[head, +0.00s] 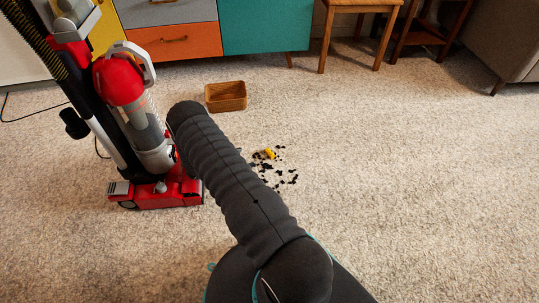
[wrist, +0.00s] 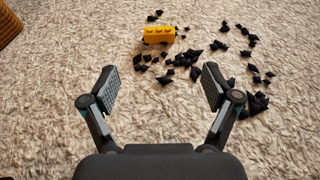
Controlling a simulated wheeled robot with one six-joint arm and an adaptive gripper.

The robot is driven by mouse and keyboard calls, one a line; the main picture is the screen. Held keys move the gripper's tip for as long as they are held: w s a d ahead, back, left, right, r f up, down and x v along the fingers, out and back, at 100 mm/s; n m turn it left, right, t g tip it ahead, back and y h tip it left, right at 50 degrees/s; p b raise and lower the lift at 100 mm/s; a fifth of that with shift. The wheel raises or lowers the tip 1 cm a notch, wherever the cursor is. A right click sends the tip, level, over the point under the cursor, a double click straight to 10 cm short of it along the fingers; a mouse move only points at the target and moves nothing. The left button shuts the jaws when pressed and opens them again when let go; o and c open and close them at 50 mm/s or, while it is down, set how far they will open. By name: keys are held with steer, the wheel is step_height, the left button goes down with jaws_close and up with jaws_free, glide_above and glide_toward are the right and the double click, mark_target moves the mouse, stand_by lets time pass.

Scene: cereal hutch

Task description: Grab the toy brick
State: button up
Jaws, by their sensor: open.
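The toy brick (wrist: 159,34) is yellow with studs on top and lies on the carpet among black crumbs. It sits ahead of my gripper (wrist: 158,88), a little above the middle of the wrist view. My gripper is open and empty, with its two fingers spread wide and apart from the brick. In the head view the brick (head: 270,153) is a small yellow spot right of my arm. My gripper's fingers are hidden in the head view.
Several black crumbs (head: 288,180) lie around the brick. A wooden box (head: 226,97) stands on the carpet behind. A red upright vacuum (head: 160,193) stands at the left. A coloured cabinet (head: 265,28) and a stool (head: 329,38) are at the back. The carpet at the right is clear.

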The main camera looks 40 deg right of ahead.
glide_toward(268, 153)
steer(key=x, duration=0.4)
steer(key=shift+s+d, duration=0.1)
steer(key=shift+d, duration=0.3)
steer(key=shift+b+x, duration=0.55)
steer(key=shift+x, duration=2)
steer(key=shift+a, duration=0.1)
steer(key=c, duration=0.9)
